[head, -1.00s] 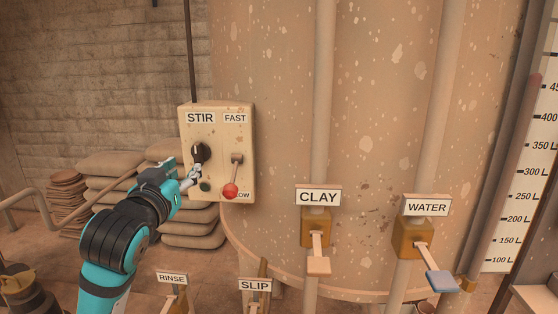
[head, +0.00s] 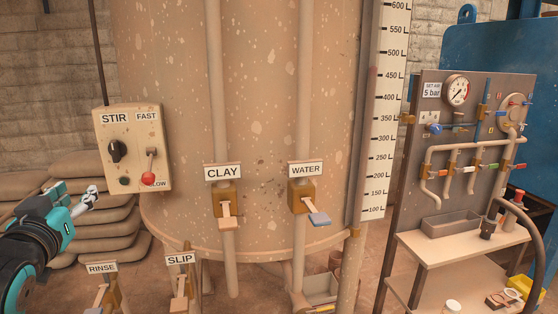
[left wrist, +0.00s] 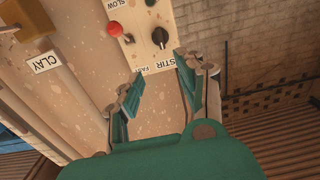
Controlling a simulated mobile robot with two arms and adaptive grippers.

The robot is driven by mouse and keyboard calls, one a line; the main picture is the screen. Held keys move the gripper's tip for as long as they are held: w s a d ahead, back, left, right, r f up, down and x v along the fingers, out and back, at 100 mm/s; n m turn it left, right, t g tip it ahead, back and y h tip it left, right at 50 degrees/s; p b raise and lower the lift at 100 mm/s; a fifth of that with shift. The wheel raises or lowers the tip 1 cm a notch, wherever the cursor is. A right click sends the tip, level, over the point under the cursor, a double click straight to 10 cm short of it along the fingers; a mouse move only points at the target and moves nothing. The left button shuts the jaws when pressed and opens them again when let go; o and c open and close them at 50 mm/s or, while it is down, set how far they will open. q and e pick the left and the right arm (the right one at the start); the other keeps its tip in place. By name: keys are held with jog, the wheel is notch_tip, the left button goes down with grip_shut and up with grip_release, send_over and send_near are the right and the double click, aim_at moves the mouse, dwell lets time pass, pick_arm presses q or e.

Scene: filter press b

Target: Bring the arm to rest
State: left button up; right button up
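My left arm comes in from the left in the head view. Its teal and black gripper (head: 88,198) is left of and below the STIR control box (head: 134,175), apart from it. In the left wrist view the two fingers of the gripper (left wrist: 158,92) are spread apart with nothing between them, and the box (left wrist: 146,47) lies beyond the fingertips. The box carries a black knob (head: 117,151) and a lever with a red ball (head: 148,179), which is down by the SLOW label. My right gripper is not in view.
The tank (head: 260,100) has CLAY (head: 228,222) and WATER (head: 318,218) valve levers, with RINSE and SLIP levers lower left. A level scale (head: 380,130) stands right of them. Further right is a gauge panel (head: 410,160) over a bench (head: 435,250). Sacks (head: 105,225) are stacked behind my gripper.

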pick_arm(q)
jog(key=s+d+f+m+g+h, duration=0.1)
jog(key=s+d+f+g, duration=0.15)
jog(key=f, duration=0.75)
jog(key=s+d+f+m+g+h, duration=0.1)
jog(key=s+d+f+g, duration=0.15)
jog(key=f, duration=0.75)
jog(key=s+d+f+m+g+h, duration=0.1)
jog(key=s+d+f+g, duration=0.15)
jog(key=f, duration=0.75)
jog(key=s+d+f+m+g+h, duration=0.1)
jog(key=s+d+f+g, duration=0.25)
jog(key=s+f, duration=0.5)
jog(key=s+d+f+m+g+h, duration=0.1)
jog(key=s+d+f+g, duration=0.4)
jog(key=s, duration=0.6)
notch_tip(320, 180, down, 26)
jog(key=s+r, duration=0.1)
jog(key=s+a+f, duration=0.2)
jog(key=s+f, duration=0.6)
jog(key=f, duration=0.1)
jog(key=s+a+f, duration=0.1)
jog(key=s+f, duration=0.8)
jog(key=shift+s+a+y, duration=0.15)
jog(key=shift+a+y, duration=0.15)
jog(key=shift+a, duration=0.05)
